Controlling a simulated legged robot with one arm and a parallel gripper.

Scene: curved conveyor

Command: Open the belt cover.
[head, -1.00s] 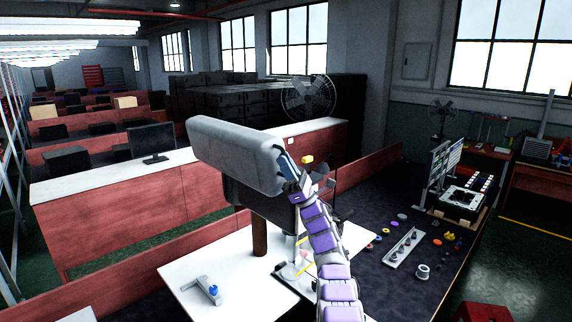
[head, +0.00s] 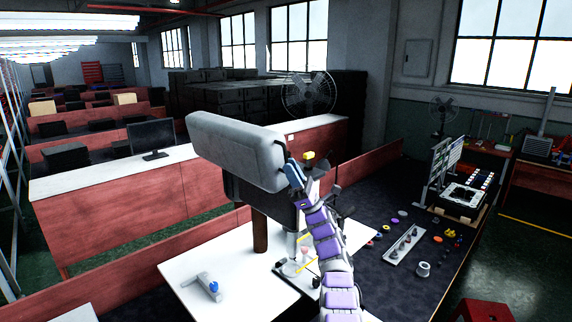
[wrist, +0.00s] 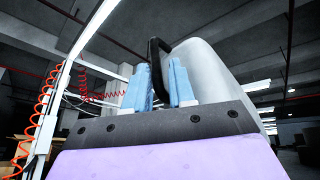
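The belt cover (head: 235,150) is a long, rounded grey lid on a dark machine body beside a white table. Its near end faces my arm. In the wrist view the cover (wrist: 208,72) is a pale rounded shape behind my gripper, with a black loop handle (wrist: 156,62) on it. My gripper (wrist: 160,88) has its two blue fingers on either side of the handle, close against it. In the head view my gripper (head: 293,170) is at the cover's right end. The handle and the fingertip contact are hidden there.
A white table (head: 230,265) holds a small grey tool with a blue part (head: 209,286). A dark bench on the right carries a grey rail (head: 404,246) and several loose coloured parts. A red partition (head: 375,172) runs behind. A fan (head: 308,97) stands further back.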

